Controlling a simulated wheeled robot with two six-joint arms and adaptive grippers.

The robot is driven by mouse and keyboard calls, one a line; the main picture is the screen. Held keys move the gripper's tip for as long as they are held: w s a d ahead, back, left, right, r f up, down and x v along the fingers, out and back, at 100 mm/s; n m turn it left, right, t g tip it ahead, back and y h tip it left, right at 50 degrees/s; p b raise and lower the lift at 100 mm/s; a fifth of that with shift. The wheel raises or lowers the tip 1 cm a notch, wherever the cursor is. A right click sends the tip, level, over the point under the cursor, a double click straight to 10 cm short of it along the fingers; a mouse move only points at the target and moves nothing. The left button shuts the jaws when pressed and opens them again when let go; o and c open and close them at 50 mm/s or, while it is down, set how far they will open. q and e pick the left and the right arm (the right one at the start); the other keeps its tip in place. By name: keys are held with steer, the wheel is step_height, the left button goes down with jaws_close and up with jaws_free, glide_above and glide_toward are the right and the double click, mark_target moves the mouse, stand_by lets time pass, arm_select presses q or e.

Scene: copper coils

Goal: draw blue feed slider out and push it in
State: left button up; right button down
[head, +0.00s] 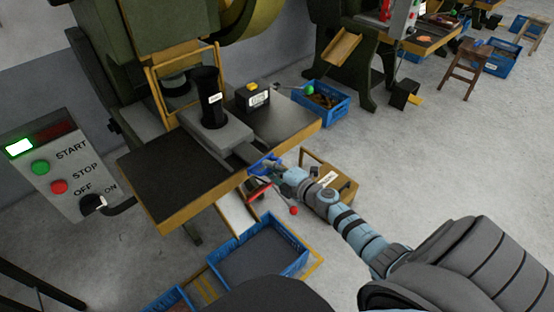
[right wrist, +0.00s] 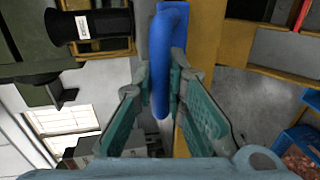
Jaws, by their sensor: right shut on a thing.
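The feed slider is a grey bar (head: 246,153) that comes out of a grey block (head: 222,132) on the press table. It ends in a blue handle (head: 262,160) at the table's front edge. My right gripper (head: 275,169) is at this handle. In the right wrist view the blue handle (right wrist: 166,60) is a loop standing between the two teal fingers of my right gripper (right wrist: 160,95), which is shut on it. Part of the handle is hidden behind the gripper in the head view. My left gripper is not in view.
A black cylinder (head: 208,97) stands on the grey block, with a small black box (head: 252,97) to its right. A control panel (head: 62,165) is at the left. Below the table are a blue crate (head: 296,262) and a red-knobbed lever (head: 293,210).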

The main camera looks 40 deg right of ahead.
steer(key=c, duration=1.6)
jaws_free()
steer(key=shift+s, duration=0.25)
steer(key=v, duration=0.7)
steer(key=shift+s, duration=0.3)
steer(key=shift+w, duration=0.1)
steer(key=shift+c, duration=0.4)
